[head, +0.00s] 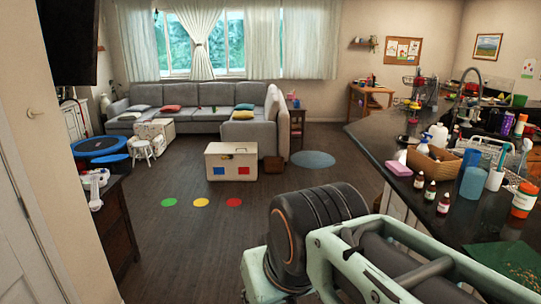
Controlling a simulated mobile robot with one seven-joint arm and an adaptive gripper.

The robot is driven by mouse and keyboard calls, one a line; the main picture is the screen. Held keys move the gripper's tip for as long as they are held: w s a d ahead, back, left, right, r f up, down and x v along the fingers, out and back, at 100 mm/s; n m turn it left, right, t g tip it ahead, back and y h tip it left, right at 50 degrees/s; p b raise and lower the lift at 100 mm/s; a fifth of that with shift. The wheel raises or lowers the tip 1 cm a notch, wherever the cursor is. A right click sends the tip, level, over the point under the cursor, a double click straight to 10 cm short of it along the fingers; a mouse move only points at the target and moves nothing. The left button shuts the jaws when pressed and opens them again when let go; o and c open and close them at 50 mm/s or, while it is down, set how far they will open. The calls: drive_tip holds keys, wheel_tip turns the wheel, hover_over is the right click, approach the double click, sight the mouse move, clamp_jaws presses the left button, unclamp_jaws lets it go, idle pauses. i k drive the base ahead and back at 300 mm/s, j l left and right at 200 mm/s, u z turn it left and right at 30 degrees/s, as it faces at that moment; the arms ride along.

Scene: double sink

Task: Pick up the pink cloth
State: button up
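A small flat pink thing (397,168) lies at the left edge of the dark counter on the right. It may be the pink cloth, but it is too small to tell cloth from sponge. My arm crosses the lower right foreground, well in front of the counter's left edge. My gripper itself is not in view, so its opening and anything in it cannot be seen.
The dark counter (400,133) holds a wicker basket (432,163), small dark bottles (430,190), a blue cup (472,183), an orange-and-white bottle (523,199) and a dish rack.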

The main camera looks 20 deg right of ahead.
sight(397, 168)
drive_tip(key=i+z, duration=0.3)
drive_tip(key=i, duration=0.2)
drive_tip(key=i+z, duration=0.3)
drive_tip(key=i, duration=0.25)
drive_tip(key=i+j+z, duration=0.25)
drive_tip(key=i, duration=0.9)
drive_tip(key=i+z, duration=0.2)
drive_tip(key=z, duration=0.15)
drive_tip(key=i+z, duration=0.45)
drive_tip(key=z, duration=0.25)
drive_tip(key=i+z, duration=0.15)
drive_tip(key=z, duration=0.2)
drive_tip(key=i+j+z, duration=0.1)
drive_tip(key=z, duration=0.3)
drive_tip(key=i+j+z, duration=0.1)
drive_tip(key=z, duration=0.25)
drive_tip(key=i+l+z, duration=0.1)
drive_tip(key=z, duration=0.3)
drive_tip(key=j+z, duration=0.15)
drive_tip(key=i+j+z, duration=0.1)
drive_tip(key=j, duration=0.3)
